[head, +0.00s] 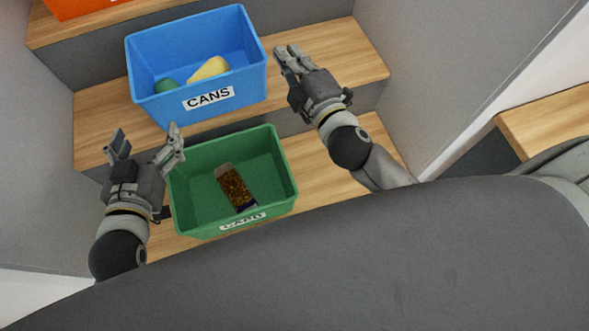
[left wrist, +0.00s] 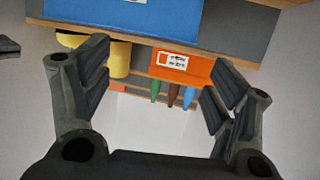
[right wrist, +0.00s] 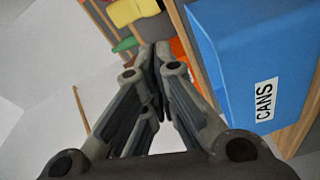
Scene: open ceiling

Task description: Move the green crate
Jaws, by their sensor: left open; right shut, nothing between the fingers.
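The green crate (head: 285,190) stands on the lowest wooden step in the head view, with a label on its near wall. A small brown box (head: 234,187) lies inside it. My left gripper (head: 146,138) is open and empty, above and beside the crate's left rim. Its fingers also show spread in the left wrist view (left wrist: 160,95). My right gripper (head: 283,52) is shut and empty, beyond the crate and to the right of the blue crate. Its closed fingers show in the right wrist view (right wrist: 155,85). I see neither gripper touching the green crate.
A blue crate (head: 200,103) labelled CANS stands on the step above, holding a yellow and a green item. It also shows in the right wrist view (right wrist: 240,60). An orange container (head: 85,6) is higher up. Grey walls (head: 450,80) flank the steps.

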